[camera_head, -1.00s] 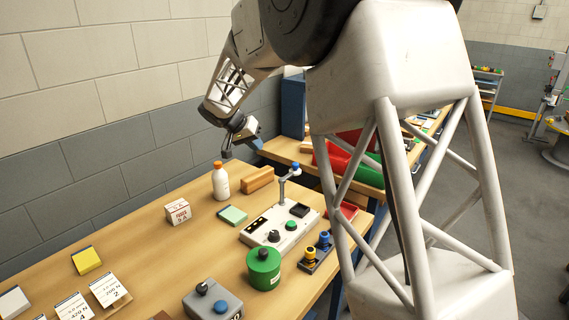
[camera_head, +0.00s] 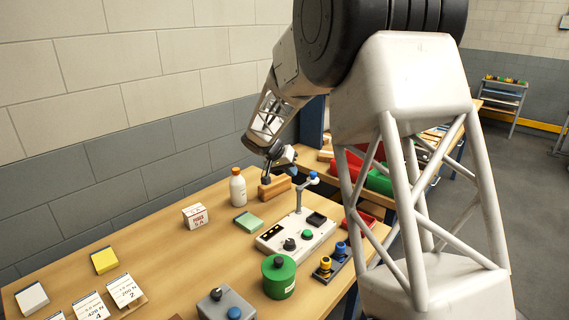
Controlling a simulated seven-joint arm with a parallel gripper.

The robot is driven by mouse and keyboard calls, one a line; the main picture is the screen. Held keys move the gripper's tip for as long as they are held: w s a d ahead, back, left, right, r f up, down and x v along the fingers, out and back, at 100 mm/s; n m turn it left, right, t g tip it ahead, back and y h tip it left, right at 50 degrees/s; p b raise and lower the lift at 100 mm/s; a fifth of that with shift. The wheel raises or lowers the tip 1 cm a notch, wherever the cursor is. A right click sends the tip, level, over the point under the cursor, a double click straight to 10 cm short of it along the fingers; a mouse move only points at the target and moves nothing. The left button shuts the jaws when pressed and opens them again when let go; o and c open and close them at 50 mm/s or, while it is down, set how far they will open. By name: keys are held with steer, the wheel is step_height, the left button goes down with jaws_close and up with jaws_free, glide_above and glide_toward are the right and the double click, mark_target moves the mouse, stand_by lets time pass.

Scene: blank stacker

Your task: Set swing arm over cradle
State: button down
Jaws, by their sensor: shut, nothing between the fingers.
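A white stacker panel (camera_head: 290,247) stands on the wooden bench. A grey post rises from it and carries a short swing arm (camera_head: 304,184) with a blue knob (camera_head: 313,175) at its end. A black square pad (camera_head: 317,219), perhaps the cradle, lies on the panel's right part. The swing arm appears to point right and away from me, roughly above the pad's far side; I cannot tell whether it is directly over it. My gripper (camera_head: 266,177) is shut and empty, pointing down, left of the blue knob and in front of the wooden blocks in the picture.
A white bottle with orange cap (camera_head: 238,187), wooden blocks (camera_head: 274,187) and a green pad (camera_head: 248,221) are near the panel. A green canister (camera_head: 279,278), a grey button box (camera_head: 226,306) and a yellow-and-blue knob block (camera_head: 331,262) are in front.

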mark_target(313, 174)
steer(key=shift+s+d, duration=0.2)
steer(key=shift+d, duration=0.45)
steer(key=shift+s+d, duration=0.25)
steer(key=shift+d, duration=0.35)
steer(key=shift+s+d, duration=0.2)
steer(key=shift+d, duration=0.45)
steer(key=shift+s+d+m+g, duration=0.1)
steer(key=shift+d+m+g, duration=0.25)
steer(key=shift+m, duration=0.35)
steer(key=shift+s+d+m+g, duration=0.15)
steer(key=shift+d+m+g, duration=0.25)
steer(key=shift+m, duration=0.3)
steer(key=m+g, duration=0.1)
steer(key=s+d+m+g, duration=0.1)
steer(key=m, duration=0.1)
steer(key=shift+s+d+m+g, duration=0.1)
steer(key=shift+d+m+g, duration=0.05)
steer(key=shift+m+g, duration=0.15)
steer(key=s+d+m+g+y, duration=0.1)
steer(key=s+m+g+y, duration=0.2)
steer(key=m, duration=0.7)
steer(key=shift+s+m+g+y, duration=0.4)
steer(key=shift+s+g, duration=0.75)
steer(key=shift+s, duration=0.4)
steer(key=shift+d, duration=0.1)
